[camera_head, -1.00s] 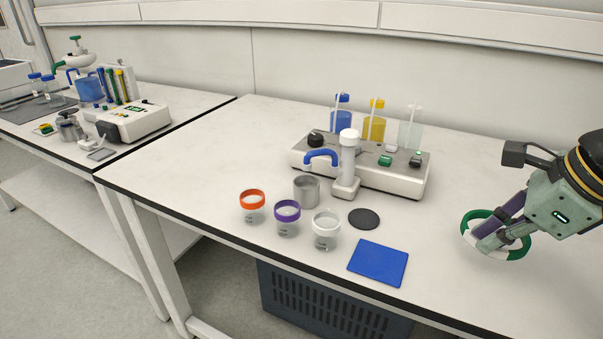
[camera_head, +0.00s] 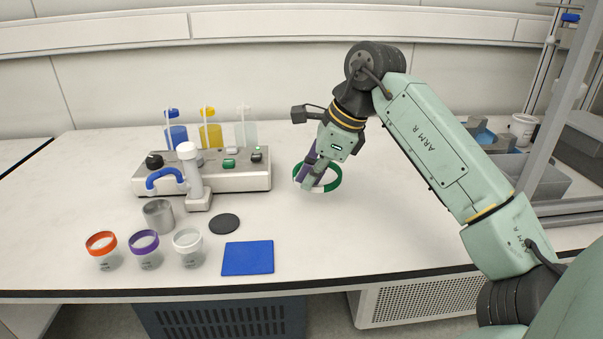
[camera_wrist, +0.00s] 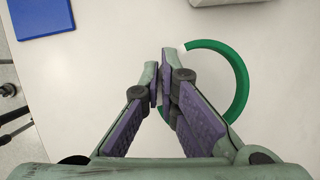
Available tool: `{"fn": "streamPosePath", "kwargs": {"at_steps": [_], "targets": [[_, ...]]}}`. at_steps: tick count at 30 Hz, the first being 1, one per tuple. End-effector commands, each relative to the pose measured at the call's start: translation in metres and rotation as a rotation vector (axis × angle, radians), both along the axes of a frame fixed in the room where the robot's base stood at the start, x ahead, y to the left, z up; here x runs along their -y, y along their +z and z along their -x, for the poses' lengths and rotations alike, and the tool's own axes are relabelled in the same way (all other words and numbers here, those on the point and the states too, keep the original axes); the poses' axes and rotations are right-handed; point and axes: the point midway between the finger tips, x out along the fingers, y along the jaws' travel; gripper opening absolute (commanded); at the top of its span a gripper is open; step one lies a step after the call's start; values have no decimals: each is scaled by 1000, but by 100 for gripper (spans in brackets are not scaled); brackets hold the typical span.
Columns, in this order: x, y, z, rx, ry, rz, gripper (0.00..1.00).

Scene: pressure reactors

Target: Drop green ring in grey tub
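The green ring (camera_head: 338,176), with white sections on it, is at my gripper (camera_head: 313,182), over the table right of the reactor station. In the wrist view the ring (camera_wrist: 243,85) curves out to the right from the nearly closed fingertips (camera_wrist: 164,62), which pinch its edge. Its height above the table is hard to judge. A grey tub (camera_head: 548,182) stands at the right end of the table, partly behind my arm.
The reactor station (camera_head: 235,180) with coloured bottles is on the left. Orange, purple and white-rimmed jars, a metal cup (camera_head: 158,217), a black disc (camera_head: 224,223) and a blue mat (camera_head: 248,258) lie in front. A metal frame (camera_head: 565,110) stands at the right. The table's middle is clear.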

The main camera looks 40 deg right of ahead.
Motion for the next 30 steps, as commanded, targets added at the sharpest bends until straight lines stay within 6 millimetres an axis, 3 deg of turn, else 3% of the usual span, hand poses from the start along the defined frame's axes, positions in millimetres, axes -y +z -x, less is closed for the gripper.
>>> {"fn": "streamPosePath", "kwargs": {"at_steps": [4,13,20,30], "targets": [[14,-1,-29,-1,1,-1,0],[27,-5,-51,-1,0,-1,0],[27,-38,-50,-1,-1,-1,0],[27,-44,-50,0,0,0,0]]}}
